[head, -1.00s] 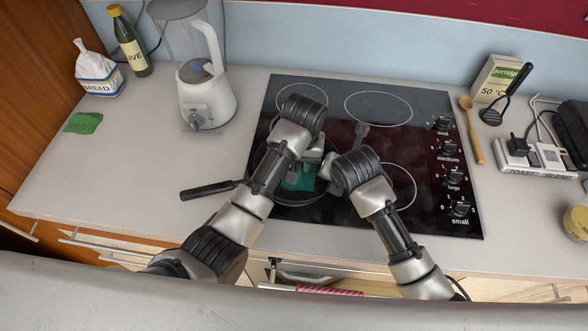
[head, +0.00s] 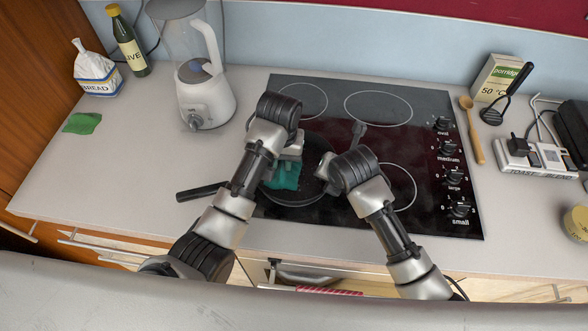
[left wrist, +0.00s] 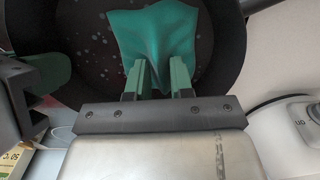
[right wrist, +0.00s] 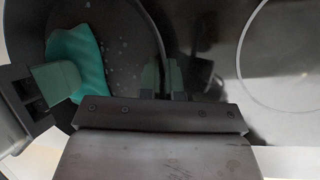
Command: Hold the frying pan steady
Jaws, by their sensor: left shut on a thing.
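The black frying pan (head: 298,197) sits on the front left of the hob, its handle (head: 202,191) pointing left. My left gripper (left wrist: 158,68) is shut on a teal cloth (left wrist: 155,35) and holds it over the pan's inside, which shows pale specks. The cloth also shows in the head view (head: 284,178). My right gripper (right wrist: 163,75) is at the pan's right rim, one finger on each side of the wall, close together on it. In the head view my right gripper (head: 325,172) partly hides that rim.
The black hob (head: 430,110) has knobs along its right side. A blender (head: 205,95), a bottle (head: 128,45), a bread bag (head: 97,75) and a green cloth (head: 82,123) are at the left. The left counter is mostly clear.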

